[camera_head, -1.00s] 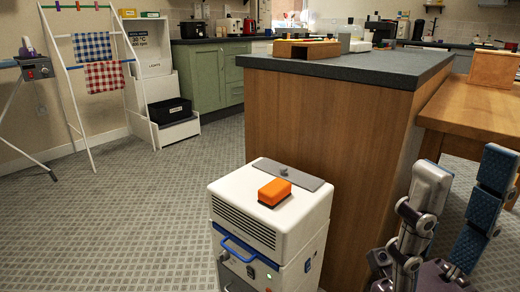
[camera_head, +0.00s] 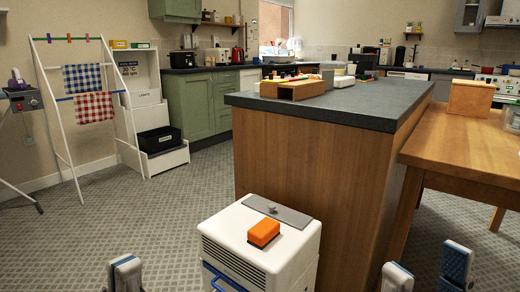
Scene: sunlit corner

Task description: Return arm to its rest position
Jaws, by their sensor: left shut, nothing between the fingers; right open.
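My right gripper (camera_head: 427,270) shows at the bottom right edge, in front of the wooden island. Its two grey fingertips with blue pads stand apart with nothing between them. My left gripper (camera_head: 126,271) shows at the bottom edge, left of the white box-shaped unit. Only its fingertips are in view, shut with nothing held. Both arms are below the picture. The white unit (camera_head: 284,243) stands between the grippers, with an orange block (camera_head: 263,232) and a grey plate (camera_head: 277,211) on top. Neither gripper appears to touch it.
The wooden island (camera_head: 310,165) with a dark top stands behind the white unit. A wooden table (camera_head: 465,150) is at the right. A white drying rack (camera_head: 57,115) with checked cloths and a white stepped shelf (camera_head: 165,158) stand at the left.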

